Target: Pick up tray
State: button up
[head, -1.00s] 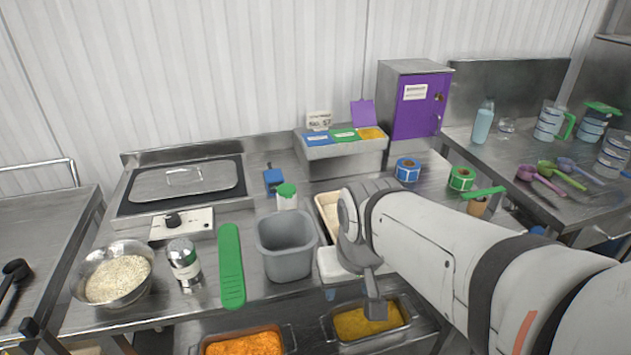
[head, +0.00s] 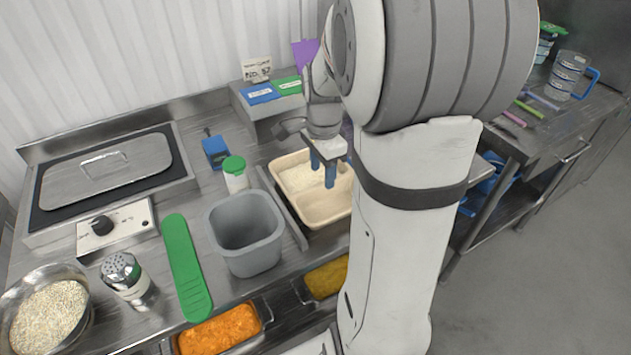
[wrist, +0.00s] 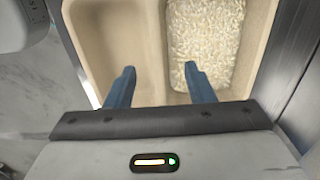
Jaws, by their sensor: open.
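A beige two-compartment tray (head: 325,215) sits on the steel counter, right of the grey bin. In the wrist view the tray (wrist: 115,60) has a bare left compartment and white rice (wrist: 205,45) in the right one. My gripper (head: 322,180) is over the tray, its blue fingers pointing down. In the wrist view my gripper (wrist: 160,80) is open, with the tray's divider between the two fingertips. Nothing is held. I cannot tell whether the fingers touch the tray. My arm hides the counter to its right.
A grey bin (head: 245,250) stands close left of the tray. A green-lidded jar (head: 235,178) and a blue object (head: 214,152) are behind the bin. A green spatula-like tool (head: 184,265), a shaker (head: 128,280) and a bowl of grain (head: 45,310) lie further left. Orange food (head: 218,330) is in a pan below.

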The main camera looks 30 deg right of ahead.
aim_at(323, 184)
notch_tip(323, 184, down, 5)
jog(key=shift+r, duration=0.15)
jog(key=shift+s, duration=0.1)
grip_shut()
dwell(0.4)
